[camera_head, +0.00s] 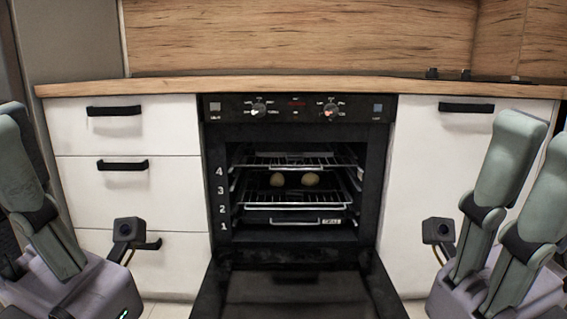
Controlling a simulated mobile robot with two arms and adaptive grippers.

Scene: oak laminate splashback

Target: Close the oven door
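The oven (299,103) is black and built in under the counter. Its door (300,289) is folded down open towards me, and its lower part runs out of the bottom of the picture. The cavity shows wire racks and two round pale items on the upper-middle rack. My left gripper (14,135) is at the left edge, partly cut off, fingers pointing up, apart and empty. My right gripper (538,150) is at the right edge, fingers up and apart, empty. Both are to the sides of the door and not touching it in this view.
White drawers (165,125) with black handles stand left of the oven. A white cabinet front (430,160) with a black handle stands right. The wooden counter (250,86) runs above, with small dark items at its right. The space between my grippers before the oven looks clear.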

